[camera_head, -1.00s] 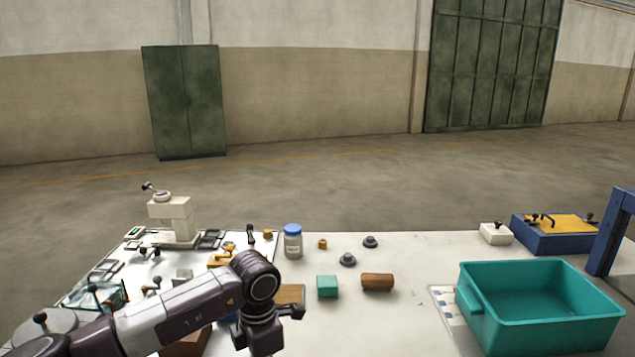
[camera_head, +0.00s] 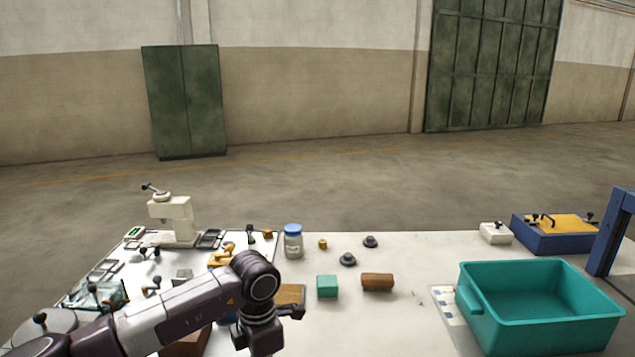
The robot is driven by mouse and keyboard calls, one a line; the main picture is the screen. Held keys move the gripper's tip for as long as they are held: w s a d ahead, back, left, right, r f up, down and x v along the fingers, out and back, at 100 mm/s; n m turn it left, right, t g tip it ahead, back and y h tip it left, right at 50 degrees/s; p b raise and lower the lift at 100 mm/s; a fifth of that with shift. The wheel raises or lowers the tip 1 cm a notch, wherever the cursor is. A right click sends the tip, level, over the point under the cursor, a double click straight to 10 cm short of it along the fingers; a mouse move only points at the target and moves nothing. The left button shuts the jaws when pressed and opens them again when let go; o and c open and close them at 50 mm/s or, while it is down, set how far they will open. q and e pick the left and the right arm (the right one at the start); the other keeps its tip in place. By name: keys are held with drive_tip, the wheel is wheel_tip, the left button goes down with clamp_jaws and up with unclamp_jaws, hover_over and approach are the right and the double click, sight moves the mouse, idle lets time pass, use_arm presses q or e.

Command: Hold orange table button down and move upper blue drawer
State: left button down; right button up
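My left arm comes in from the lower left, and its wrist points down at the near table edge. The upper part of my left gripper (camera_head: 262,338) shows at the bottom edge; its fingers are cut off below the frame. I cannot tell whether it touches anything. I cannot make out an orange table button or an upper blue drawer. A bit of blue shows beside the arm, mostly hidden. My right gripper is not in view.
On the white table stand a blue-capped jar (camera_head: 293,242), a green block (camera_head: 327,287), a brown cylinder (camera_head: 377,282) and a teal bin (camera_head: 540,322). A blue box (camera_head: 560,243) with a yellow top is at the back right. Equipment crowds the left; the middle front is clear.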

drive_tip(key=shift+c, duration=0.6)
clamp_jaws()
